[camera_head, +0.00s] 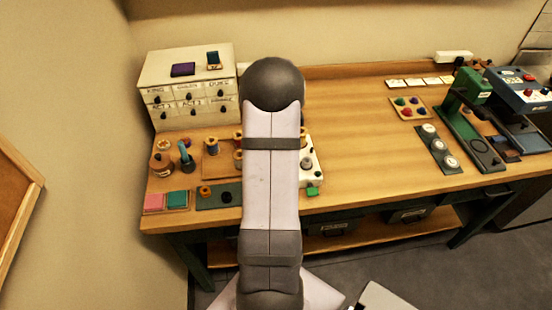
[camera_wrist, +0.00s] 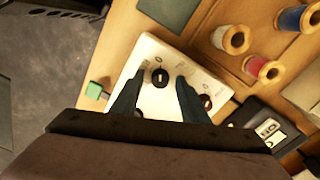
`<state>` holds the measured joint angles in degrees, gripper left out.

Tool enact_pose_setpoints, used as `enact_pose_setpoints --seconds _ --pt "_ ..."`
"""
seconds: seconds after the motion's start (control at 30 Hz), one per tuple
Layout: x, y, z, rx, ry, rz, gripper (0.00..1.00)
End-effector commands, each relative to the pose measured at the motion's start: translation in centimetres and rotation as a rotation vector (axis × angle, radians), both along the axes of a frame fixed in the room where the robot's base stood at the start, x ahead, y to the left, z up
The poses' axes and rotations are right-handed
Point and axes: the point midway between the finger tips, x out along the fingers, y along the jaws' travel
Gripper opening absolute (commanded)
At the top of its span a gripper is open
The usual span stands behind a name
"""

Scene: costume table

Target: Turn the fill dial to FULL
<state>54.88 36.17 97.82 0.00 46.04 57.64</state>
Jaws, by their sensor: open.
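A white control panel (camera_wrist: 152,52) lies on the table in the wrist view. A round black dial with a pale pointer mark (camera_wrist: 160,77) sits on it. A second, darker knob (camera_wrist: 206,101) is at its right, partly by my finger. Small printing near the dials is too small to read, so I cannot tell the FULL mark. My gripper (camera_wrist: 159,79) is open, with one finger on each side of the black dial; contact is not visible. In the head view, the panel (camera_head: 317,174) shows beside my arm, which hides much of it and my gripper.
A green block (camera_wrist: 94,90) is by the panel's left edge. Thread spools (camera_wrist: 232,39) stand on a wooden board at the upper right. A dark cassette-like box (camera_wrist: 266,127) lies at right. In the head view, the table's middle (camera_head: 355,130) is clear.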

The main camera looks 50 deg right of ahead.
Motion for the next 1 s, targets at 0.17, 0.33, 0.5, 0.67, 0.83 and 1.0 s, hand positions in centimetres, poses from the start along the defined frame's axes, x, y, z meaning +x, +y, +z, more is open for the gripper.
enact_pose_setpoints --seconds 0.17,0.33,0.5,0.67,0.83,1.0 --pt "0.00 0.00 -0.03 0.000 0.000 0.000 0.41" --pt "0.00 0.00 -0.01 0.000 0.000 0.000 0.07" --pt "-0.01 0.00 0.00 0.000 0.000 0.001 0.00" --pt "0.00 -0.01 0.01 0.000 0.000 0.018 0.00" --pt "0.00 -0.02 0.02 0.000 0.000 0.073 0.00" --pt "0.02 -0.05 0.03 -0.001 0.000 0.178 0.00"
